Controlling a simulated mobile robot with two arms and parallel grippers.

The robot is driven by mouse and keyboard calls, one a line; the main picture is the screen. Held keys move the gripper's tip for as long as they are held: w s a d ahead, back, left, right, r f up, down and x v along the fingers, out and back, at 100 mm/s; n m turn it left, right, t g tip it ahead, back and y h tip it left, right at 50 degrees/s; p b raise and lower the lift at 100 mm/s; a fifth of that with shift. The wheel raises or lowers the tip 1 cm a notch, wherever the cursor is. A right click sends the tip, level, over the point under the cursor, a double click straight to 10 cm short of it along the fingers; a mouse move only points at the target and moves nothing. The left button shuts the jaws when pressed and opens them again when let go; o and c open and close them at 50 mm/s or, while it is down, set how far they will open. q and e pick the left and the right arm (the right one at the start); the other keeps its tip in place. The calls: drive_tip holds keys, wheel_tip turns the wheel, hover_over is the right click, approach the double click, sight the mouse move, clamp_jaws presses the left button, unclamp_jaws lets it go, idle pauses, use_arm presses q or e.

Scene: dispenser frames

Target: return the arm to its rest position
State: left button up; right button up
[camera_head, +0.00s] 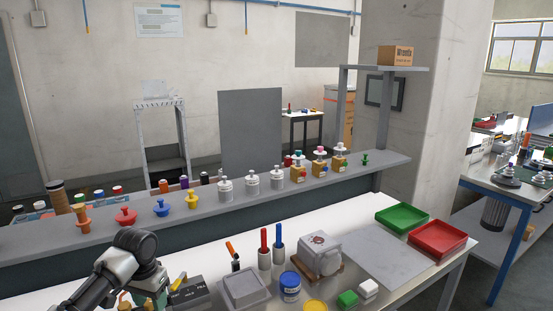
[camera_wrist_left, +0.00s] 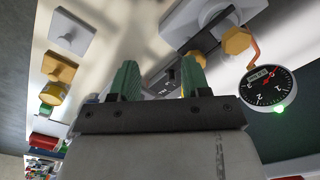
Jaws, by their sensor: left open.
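My left arm (camera_head: 128,262) reaches in at the lower left of the head view, over the near end of the white worktop. My left gripper (camera_wrist_left: 160,80) shows in the left wrist view with its two green fingers spread apart. Nothing is between them. In the head view the gripper is mostly hidden behind my own arm, with a bit of green low beside the dark device. My right gripper is in neither view.
A round black dial gauge (camera_wrist_left: 268,88) and an orange knob (camera_wrist_left: 236,40) are right of the fingers in the wrist view. In the head view, a grey block (camera_head: 244,287), a blue jar (camera_head: 290,287) and a grey shelf (camera_head: 225,215) with dispensers are nearby.

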use_arm(q)
drive_tip(key=s+d+f, duration=0.4)
drive_tip(key=s+d+f+m, duration=0.1)
drive_tip(key=s+d+f, duration=0.3)
drive_tip(key=s, duration=0.1)
drive_tip(key=s+d+f+m+t+h, duration=0.1)
drive_tip(key=s+d+f, duration=0.3)
drive_tip(key=shift+s+d+f, duration=0.1)
drive_tip(key=shift+s, duration=0.3)
drive_tip(key=s+a+r+n+t, duration=0.1)
drive_tip(key=s+r, duration=0.1)
drive_tip(key=s, duration=0.8)
drive_tip(key=s+a+r+n+t, duration=0.1)
drive_tip(key=s+a+r+n, duration=0.1)
drive_tip(key=s, duration=0.9)
wheel_tip(320, 180, down, 28)
drive_tip(key=g+b, duration=0.1)
drive_tip(key=s+a+f+g+y+b, duration=0.1)
drive_tip(key=s+a+f, duration=0.1)
drive_tip(key=s+f, duration=1.4)
drive_tip(key=shift+s+a+f+m, duration=0.15)
drive_tip(key=shift+a+f+m, duration=0.1)
drive_tip(key=shift+f+m, duration=0.15)
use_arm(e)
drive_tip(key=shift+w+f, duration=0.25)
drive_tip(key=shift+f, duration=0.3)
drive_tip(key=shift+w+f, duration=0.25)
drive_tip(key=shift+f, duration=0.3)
